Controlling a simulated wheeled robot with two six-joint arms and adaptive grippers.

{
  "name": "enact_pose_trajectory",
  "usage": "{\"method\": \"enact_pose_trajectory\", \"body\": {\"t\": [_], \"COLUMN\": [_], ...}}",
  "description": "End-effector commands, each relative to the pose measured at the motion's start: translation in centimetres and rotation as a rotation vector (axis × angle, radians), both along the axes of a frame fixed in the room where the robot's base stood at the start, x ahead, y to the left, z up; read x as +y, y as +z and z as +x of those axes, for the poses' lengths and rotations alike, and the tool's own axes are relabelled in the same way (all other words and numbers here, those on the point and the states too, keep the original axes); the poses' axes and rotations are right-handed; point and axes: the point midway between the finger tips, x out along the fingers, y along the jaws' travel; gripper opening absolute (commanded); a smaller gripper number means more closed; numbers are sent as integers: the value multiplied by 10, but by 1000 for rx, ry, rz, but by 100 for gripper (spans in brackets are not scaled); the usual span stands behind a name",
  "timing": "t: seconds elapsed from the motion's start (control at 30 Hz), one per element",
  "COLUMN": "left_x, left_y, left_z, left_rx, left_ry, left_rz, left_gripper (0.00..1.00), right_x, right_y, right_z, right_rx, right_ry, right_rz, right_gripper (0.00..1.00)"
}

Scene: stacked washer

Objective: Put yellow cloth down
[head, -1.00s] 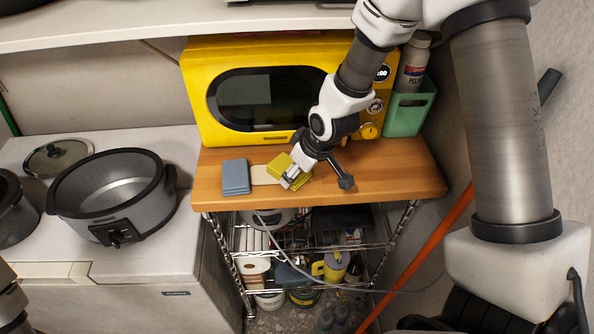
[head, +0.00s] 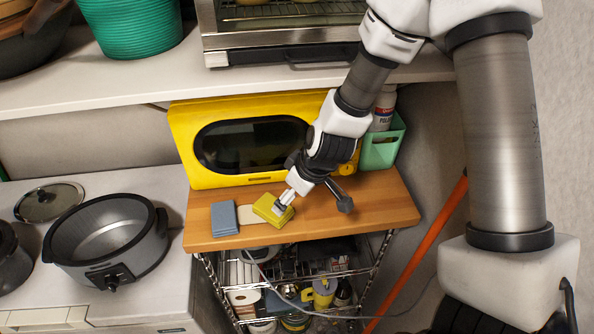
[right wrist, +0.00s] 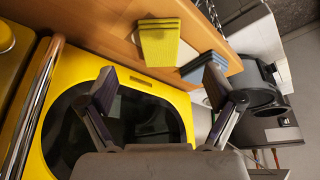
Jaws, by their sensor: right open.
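My right gripper (head: 318,183) is open and empty, above the board in front of the microwave. Its two spread fingers show in the right wrist view (right wrist: 160,88). My left gripper is out of view.
A beige cloth (head: 245,213) and a blue cloth (head: 224,218) lie left of the yellow one. The yellow microwave (head: 183,150) stands behind, with a green bin (head: 379,152) on its right. A grey pot (head: 110,245) stands left. The board's right part is clear.

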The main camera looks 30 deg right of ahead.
Motion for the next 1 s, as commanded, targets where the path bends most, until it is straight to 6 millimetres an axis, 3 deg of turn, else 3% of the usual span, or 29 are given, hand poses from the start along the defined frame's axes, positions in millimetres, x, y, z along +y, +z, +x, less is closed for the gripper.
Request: {"method": "enact_pose_trajectory", "body": {"t": [0.03,0.1,0.27,0.37,0.5,0.63,0.7,0.8,1.0], "left_x": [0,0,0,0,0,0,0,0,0], "left_y": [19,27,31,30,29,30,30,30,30], "left_z": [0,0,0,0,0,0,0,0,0], "left_rx": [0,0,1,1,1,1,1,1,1], "left_ry": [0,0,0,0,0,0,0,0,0], "left_rz": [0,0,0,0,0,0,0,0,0], "left_gripper": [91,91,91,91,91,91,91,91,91], "right_x": [-1,-3,-5,-7,-5,9,17,24,25], "right_y": [19,27,23,-17,-103,-165,-184,-195,-197], "right_z": [-4,-8,-16,-34,-93,-160,-189,-209,-210], "right_rx": [2,0,16,85,221,324,364,391,391], "right_ry": [-2,-1,-10,-62,-185,-280,-321,-354,-363], "right_rz": [3,2,-6,-39,-94,-92,-76,-57,-53], "right_gripper": [91,91,91,91,91,91,91,91,91]}}
